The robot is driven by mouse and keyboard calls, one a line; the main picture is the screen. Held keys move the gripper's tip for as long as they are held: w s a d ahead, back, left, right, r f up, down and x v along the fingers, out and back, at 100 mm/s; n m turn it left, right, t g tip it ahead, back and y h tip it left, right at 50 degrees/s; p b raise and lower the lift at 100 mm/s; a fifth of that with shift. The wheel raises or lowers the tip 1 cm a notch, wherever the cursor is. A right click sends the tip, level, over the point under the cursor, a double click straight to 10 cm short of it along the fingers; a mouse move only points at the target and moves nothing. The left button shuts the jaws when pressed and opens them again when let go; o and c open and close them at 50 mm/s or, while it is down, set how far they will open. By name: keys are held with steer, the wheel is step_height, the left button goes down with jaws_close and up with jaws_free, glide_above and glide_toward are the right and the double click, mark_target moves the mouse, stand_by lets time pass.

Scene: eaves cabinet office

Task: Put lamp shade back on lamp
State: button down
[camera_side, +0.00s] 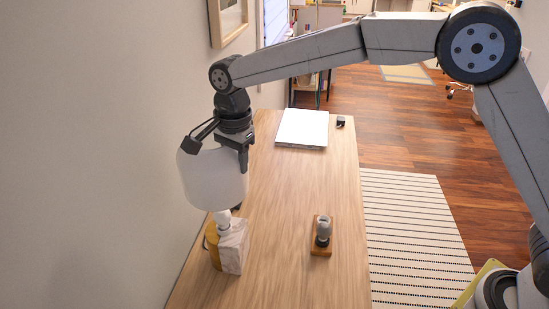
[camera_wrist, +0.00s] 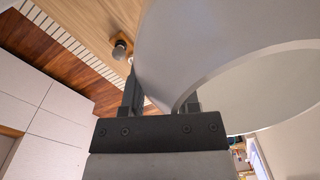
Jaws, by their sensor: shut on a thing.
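The white lamp shade (camera_side: 212,182) hangs from my gripper (camera_side: 218,152), which is shut on its upper rim. In the wrist view the shade (camera_wrist: 215,40) fills the upper right, with its open rim facing the camera and its wall at my fingers (camera_wrist: 160,103). The lamp base (camera_side: 233,248), a marble and yellow block, stands on the desk just under the shade. A white bulb or neck (camera_side: 223,219) shows between base and shade. Whether its top is inside the shade is hidden.
A small wooden stand (camera_side: 320,250) with a dark socket and clear bulb (camera_side: 323,227) stands to the right on the desk (camera_side: 285,190). A closed laptop-like white slab (camera_side: 303,127) and small black object (camera_side: 340,121) lie at the far end. The wall (camera_side: 90,150) is close on the left.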

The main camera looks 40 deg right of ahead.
mark_target(239, 198)
steer(key=shift+f, duration=5.25)
steer(key=shift+c, duration=1.3)
jaws_free()
steer(key=shift+s+r, duration=0.1)
steer(key=shift+r, duration=3.8)
